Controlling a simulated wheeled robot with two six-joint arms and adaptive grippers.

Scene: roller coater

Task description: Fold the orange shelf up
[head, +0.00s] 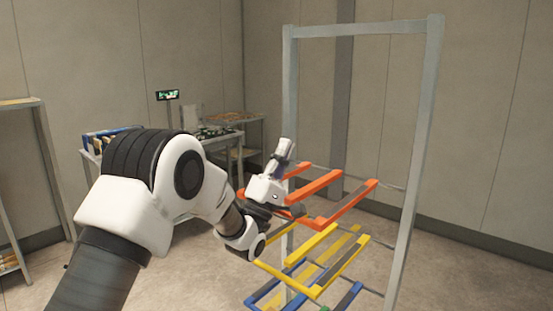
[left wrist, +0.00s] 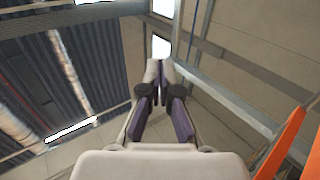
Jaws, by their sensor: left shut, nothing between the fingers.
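The orange shelf (head: 342,206) is an open frame of bars with a grey strip, on a tall grey metal rack (head: 410,150). It sticks out roughly level toward me, above the yellow shelf. My left gripper (head: 287,146) points upward at the shelf's left side, with its fingers above the shelf's level. The gripper and wrist hide part of the shelf's left end. In the left wrist view the fingers (left wrist: 158,68) are together and empty, and an orange bar (left wrist: 282,145) shows at the lower right, apart from the fingertips. My right gripper is not in view.
Yellow shelf frames (head: 318,290) and a blue one (head: 262,292) stick out below the orange shelf. A table with items (head: 215,140) and a small screen (head: 168,95) stand behind my left arm. The upper part of the rack is open.

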